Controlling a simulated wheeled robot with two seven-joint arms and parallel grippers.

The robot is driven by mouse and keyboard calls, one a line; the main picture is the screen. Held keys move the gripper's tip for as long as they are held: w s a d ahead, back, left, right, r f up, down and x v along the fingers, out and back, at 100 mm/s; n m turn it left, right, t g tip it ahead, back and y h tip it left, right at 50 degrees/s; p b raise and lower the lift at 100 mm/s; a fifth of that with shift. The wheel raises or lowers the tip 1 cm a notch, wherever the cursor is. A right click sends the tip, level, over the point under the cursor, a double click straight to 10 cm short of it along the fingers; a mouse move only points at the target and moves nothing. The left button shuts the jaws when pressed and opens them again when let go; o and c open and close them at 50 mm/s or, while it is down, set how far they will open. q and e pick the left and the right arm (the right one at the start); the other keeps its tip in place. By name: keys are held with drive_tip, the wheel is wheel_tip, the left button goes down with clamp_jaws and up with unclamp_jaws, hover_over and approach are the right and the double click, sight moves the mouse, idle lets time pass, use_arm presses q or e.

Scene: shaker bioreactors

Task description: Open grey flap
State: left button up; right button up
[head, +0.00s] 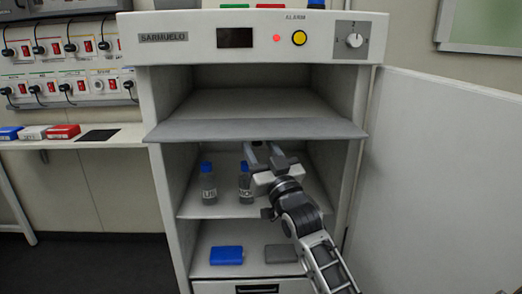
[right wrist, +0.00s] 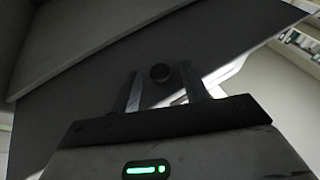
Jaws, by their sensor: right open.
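The grey flap (head: 255,130) spans the white cabinet below its upper compartment. It lies roughly flat, and its front edge sticks out past the cabinet's sides. My right gripper (head: 263,148) is just under the flap's front edge. My left gripper is not in view.
Two blue-capped bottles (head: 208,184) (head: 245,184) stand on the shelf below the flap, one close to my gripper. A blue box (head: 226,255) and a grey box (head: 281,253) lie lower down. The white cabinet door (head: 440,180) stands open at right. A side bench (head: 75,142) is at left.

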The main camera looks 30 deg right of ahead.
clamp_jaws()
drive_tip(key=r+p, duration=0.2)
drive_tip(key=p, duration=0.2)
drive_tip(key=shift+g, duration=0.4)
drive_tip(key=shift+s+r+m+p, duration=0.1)
drive_tip(key=shift+r+m+p, duration=0.15)
drive_tip(key=shift+p, duration=0.75)
drive_tip(key=g+p, duration=0.1)
drive_tip(key=p, duration=0.1)
drive_tip(key=shift+r+m+p, duration=0.15)
drive_tip(key=shift+m+p, duration=0.1)
drive_tip(key=shift+p, duration=0.1)
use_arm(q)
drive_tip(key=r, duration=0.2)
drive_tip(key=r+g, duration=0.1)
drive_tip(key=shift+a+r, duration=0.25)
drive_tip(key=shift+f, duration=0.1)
